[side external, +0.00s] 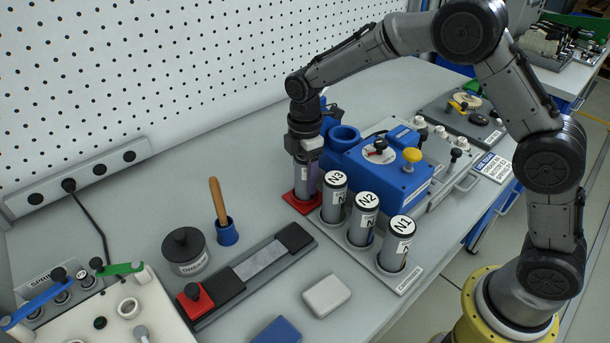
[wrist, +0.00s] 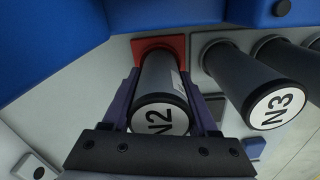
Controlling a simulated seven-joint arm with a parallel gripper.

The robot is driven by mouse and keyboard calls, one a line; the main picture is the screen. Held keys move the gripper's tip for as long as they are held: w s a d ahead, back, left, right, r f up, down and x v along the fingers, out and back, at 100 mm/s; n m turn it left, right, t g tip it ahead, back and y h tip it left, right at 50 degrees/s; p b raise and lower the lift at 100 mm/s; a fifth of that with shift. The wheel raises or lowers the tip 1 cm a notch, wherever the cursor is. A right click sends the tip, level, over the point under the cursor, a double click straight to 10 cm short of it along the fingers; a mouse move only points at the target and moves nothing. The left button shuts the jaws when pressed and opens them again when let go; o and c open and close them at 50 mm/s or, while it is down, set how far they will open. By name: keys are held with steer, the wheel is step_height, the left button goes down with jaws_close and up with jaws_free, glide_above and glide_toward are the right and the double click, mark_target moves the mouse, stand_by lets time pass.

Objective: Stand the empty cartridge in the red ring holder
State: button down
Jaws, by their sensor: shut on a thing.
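My gripper (side external: 307,168) points down and is shut on a grey cartridge (side external: 303,184) with a dark cap. In the wrist view, its purple fingers (wrist: 160,95) lie on both sides of the cartridge (wrist: 160,78), whose white top label seems to read N2. The cartridge is upright, with its lower end at the red ring holder (side external: 302,203), a square red base that also shows in the wrist view (wrist: 176,43). The ring and the cartridge's bottom are hidden, so I cannot tell how deep it sits.
Cartridges N3 (side external: 334,196), N2 (side external: 363,218) and N1 (side external: 396,243) stand in a grey rack (side external: 411,277) close beside the red holder. A blue machine (side external: 385,175) with a blue cup (side external: 344,139) is right behind.

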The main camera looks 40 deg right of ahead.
steer(key=shift+f, duration=0.15)
steer(key=shift+c, duration=0.9)
jaws_free()
step_height(320, 180, up, 12)
steer(key=shift+r, duration=0.2)
steer(key=s+d+r+m+t, duration=0.2)
steer(key=s+d+r+m, duration=0.15)
steer(key=s+r, duration=0.35)
steer(key=s+d+f+m+t, duration=0.1)
steer(key=s+d+m, duration=0.1)
steer(key=s+m, duration=0.4)
steer(key=s+d+f+m+t, duration=0.2)
steer(key=s+m, duration=0.4)
steer(key=s, duration=1.1)
steer(key=shift+d+f+t, duration=0.2)
steer(key=shift+d+t, duration=0.1)
steer(key=shift+d, duration=0.2)
